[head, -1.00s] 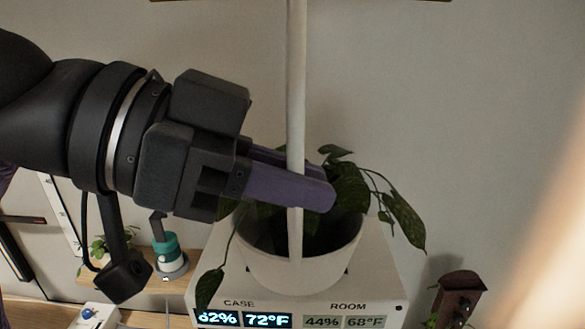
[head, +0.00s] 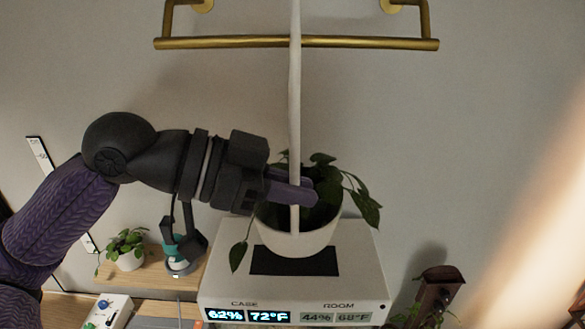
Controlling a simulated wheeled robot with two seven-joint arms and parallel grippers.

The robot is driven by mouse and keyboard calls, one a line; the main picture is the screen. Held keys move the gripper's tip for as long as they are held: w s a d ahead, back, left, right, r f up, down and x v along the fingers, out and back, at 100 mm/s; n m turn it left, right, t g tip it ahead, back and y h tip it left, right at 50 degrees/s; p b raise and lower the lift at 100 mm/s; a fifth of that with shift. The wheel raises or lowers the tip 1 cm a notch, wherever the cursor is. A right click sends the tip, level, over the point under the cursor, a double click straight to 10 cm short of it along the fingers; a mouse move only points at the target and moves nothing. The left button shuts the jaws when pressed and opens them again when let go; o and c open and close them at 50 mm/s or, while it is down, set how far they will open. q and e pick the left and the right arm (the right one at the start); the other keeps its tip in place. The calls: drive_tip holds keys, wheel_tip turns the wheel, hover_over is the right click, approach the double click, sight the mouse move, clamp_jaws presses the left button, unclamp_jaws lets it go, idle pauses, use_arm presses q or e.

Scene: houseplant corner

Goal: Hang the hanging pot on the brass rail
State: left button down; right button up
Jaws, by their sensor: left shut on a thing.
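The hanging pot (head: 298,243) is white with a green trailing plant (head: 325,180). Its long white hanger (head: 295,100) rises upright from the pot and leaves the head view at the top, so its upper end is hidden. My left gripper (head: 300,194) is shut on the lower part of the hanger, just above the pot's rim. The brass rail (head: 215,43) runs across the wall at the top. The hanger crosses in front of its middle in the picture; I cannot tell whether they touch. My right gripper is out of view.
Below the pot is a white case (head: 355,265) with a dark panel (head: 265,262) on top and lit displays. A small potted plant (head: 130,260) stands on a wooden shelf (head: 155,275) at left. A brown wooden object (head: 435,290) is at lower right. The right-hand wall is clear.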

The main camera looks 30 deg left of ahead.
use_arm(q)
drive_tip(key=shift+w+a+r+p, duration=0.2)
drive_tip(key=shift+w+a+p, duration=0.15)
drive_tip(key=shift+p, duration=1.5)
drive_tip(key=shift+w+a+f, duration=0.1)
drive_tip(key=shift+w+f, duration=0.1)
drive_tip(key=shift+w, duration=0.05)
drive_tip(key=w+a, duration=0.2)
drive_tip(key=w, duration=0.1)
drive_tip(key=shift+w, duration=0.1)
wheel_tip(320, 180, down, 3)
drive_tip(key=shift+b, duration=0.95)
drive_tip(key=shift+f+b, duration=0.4)
drive_tip(key=shift+f, duration=0.2)
